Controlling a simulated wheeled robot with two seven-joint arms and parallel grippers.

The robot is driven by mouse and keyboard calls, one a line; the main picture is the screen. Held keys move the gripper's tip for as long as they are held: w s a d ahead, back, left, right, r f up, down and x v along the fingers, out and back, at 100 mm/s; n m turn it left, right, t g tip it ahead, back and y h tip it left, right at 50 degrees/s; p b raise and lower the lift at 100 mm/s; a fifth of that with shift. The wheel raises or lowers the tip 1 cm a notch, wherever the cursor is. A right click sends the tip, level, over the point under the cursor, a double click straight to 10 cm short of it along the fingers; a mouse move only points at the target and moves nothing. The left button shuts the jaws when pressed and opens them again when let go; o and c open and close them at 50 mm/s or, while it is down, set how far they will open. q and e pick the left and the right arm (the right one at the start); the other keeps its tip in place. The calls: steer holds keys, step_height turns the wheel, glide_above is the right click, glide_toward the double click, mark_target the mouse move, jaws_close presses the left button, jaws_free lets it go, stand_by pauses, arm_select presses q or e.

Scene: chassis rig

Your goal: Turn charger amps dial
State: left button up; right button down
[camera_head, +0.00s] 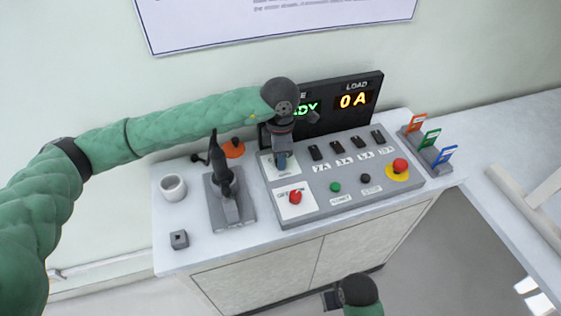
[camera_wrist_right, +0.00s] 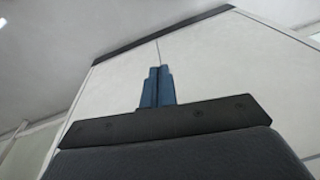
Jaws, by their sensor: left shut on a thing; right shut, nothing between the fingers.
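The grey control panel (camera_head: 333,205) stands on the white cabinet top. My left gripper (camera_head: 283,162) points down onto the white plate (camera_head: 270,168) at the panel's upper left. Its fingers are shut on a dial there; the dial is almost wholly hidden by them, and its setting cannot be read. Behind the panel, the black display (camera_head: 373,88) reads "0 A" in orange under LOAD, with green letters partly covered by my left wrist. My right gripper (camera_wrist_right: 156,88) is shut and empty, low in front of the cabinet, apart from the panel.
A red knob (camera_head: 295,197), several black switches, small buttons and a red stop button (camera_head: 400,165) sit on the panel. A black-handled device (camera_head: 225,185), white cup (camera_head: 173,187) and grey block (camera_head: 179,239) stand left. A rack with coloured tags (camera_head: 430,138) stands right.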

arm_select(q)
steer(key=shift+m+b, duration=0.4)
steer(key=shift+b, duration=0.25)
steer(key=shift+m+b, duration=0.3)
steer(key=shift+b, duration=0.25)
arm_select(e)
steer(key=shift+t, duration=0.3)
steer(key=shift+s+a+r, duration=0.2)
steer(key=shift+r, duration=0.7)
steer(key=shift+s+a+r, duration=0.15)
steer(key=shift+a+r, duration=0.05)
steer(key=shift+r, duration=0.7)
steer(key=shift+s+a+r, duration=0.2)
steer(key=shift+r, duration=0.7)
steer(key=shift+y, duration=0.3)
arm_select(q)
steer(key=o, duration=1)
steer(key=shift+c, duration=0.2)
